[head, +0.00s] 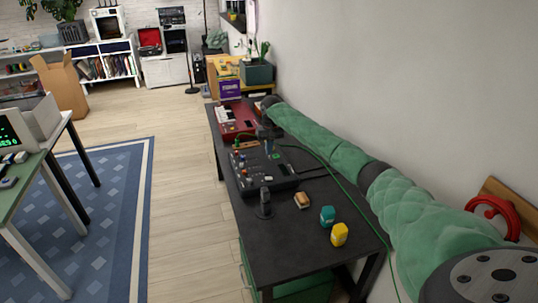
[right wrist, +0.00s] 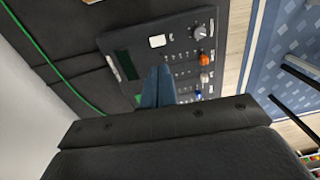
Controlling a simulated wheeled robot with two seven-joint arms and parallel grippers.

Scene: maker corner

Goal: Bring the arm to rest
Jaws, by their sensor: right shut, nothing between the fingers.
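My right arm, in green padded sleeves, reaches along the wall on the right side of the head view. My right gripper (head: 268,146) is at its far end, above the back part of a black control panel (head: 280,178) on the dark table (head: 290,245). In the right wrist view the fingers (right wrist: 158,88) are together with nothing between them, in front of the same panel (right wrist: 180,50). Whether the fingertips touch the panel is unclear. My left gripper is not in view.
A red keyboard (head: 238,118) lies behind the panel. A black stand (head: 264,205), a tan block (head: 302,200), a teal jar (head: 327,216) and a yellow jar (head: 339,234) stand nearer. A green cable (head: 325,166) crosses the table. The table's near left part is bare.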

